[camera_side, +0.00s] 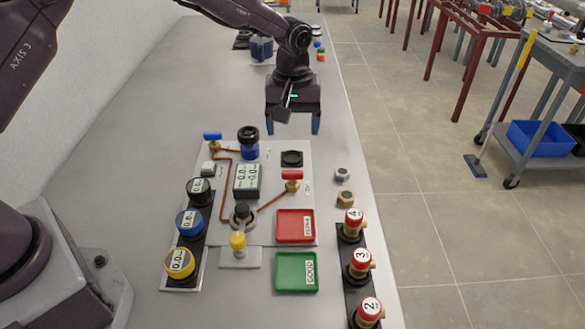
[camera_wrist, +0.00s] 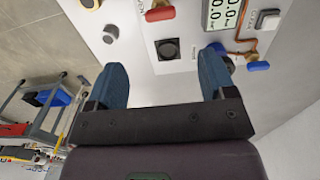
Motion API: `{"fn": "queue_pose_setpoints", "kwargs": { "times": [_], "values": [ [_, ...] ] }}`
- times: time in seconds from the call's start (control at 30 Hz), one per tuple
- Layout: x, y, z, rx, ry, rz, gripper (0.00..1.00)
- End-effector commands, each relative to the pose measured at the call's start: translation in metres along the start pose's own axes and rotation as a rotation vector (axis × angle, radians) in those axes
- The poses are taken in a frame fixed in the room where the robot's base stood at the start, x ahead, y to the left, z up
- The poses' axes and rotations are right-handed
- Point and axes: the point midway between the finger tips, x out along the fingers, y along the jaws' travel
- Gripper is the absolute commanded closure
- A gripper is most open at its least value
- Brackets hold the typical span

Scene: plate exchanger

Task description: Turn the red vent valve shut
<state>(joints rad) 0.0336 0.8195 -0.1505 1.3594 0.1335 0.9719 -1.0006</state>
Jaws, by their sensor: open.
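The red vent valve (camera_side: 292,175) sits at the right side of the light board, a red handle on a brass body at the end of a copper pipe. Its handle lies roughly crosswise in the side view. The red handle also shows at the top of the wrist view (camera_wrist: 160,13), partly cut off. My gripper (camera_side: 291,122) is open and empty, pointing down above the table beyond the board's far edge. It is apart from the valve. In the wrist view my gripper's two blue fingers (camera_wrist: 160,78) stand wide apart with nothing between them.
A black square socket (camera_side: 291,158) lies between my gripper and the valve. A blue-handled valve (camera_side: 212,136) and a blue-black cylinder (camera_side: 249,143) stand to the left. A gauge display (camera_side: 247,180), red tray (camera_side: 295,226) and green tray (camera_side: 296,272) are nearby. Loose fittings (camera_side: 344,198) lie right.

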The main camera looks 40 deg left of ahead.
Motion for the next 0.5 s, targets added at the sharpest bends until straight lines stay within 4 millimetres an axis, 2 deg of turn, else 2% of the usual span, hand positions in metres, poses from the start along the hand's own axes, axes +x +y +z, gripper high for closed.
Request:
{"fn": "queue_pose_setpoints", "kwargs": {
  "times": [0.3,0.5],
  "values": [
    [0.065,-0.002,0.001,0.002,-0.005,-0.004,0.23],
    [0.099,-0.001,0.001,0.002,-0.003,-0.002,0.23]
  ]
}}
